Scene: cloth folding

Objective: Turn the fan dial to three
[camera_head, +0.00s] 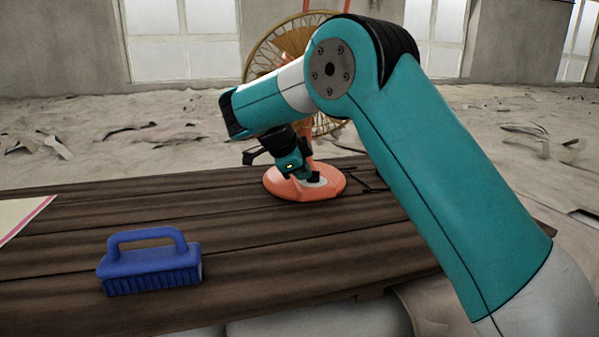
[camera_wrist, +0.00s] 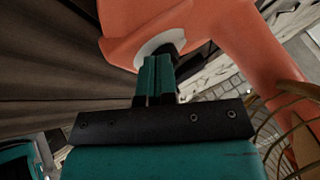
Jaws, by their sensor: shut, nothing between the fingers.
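An orange fan stands near the far edge of the table, with a round orange base (camera_head: 280,187) and a tan wire cage (camera_head: 262,62) partly hidden behind my arm. A white dial plate (camera_head: 313,183) with a dark knob sits on the base. In the wrist view the base (camera_wrist: 130,18) fills the top, with the white plate (camera_wrist: 147,50) and dark knob (camera_wrist: 174,50) at the fingertips. My gripper (camera_wrist: 157,62) is shut, with its tips over or against the knob; contact is unclear. The dial's markings are hidden. In the head view my gripper (camera_head: 310,174) is above the base.
A blue brush (camera_head: 150,265) with a handle lies on the dark plank table (camera_head: 260,245) at the front left. A pale sheet with a pink edge (camera_head: 18,215) lies at the left. The table's middle is clear between brush and fan.

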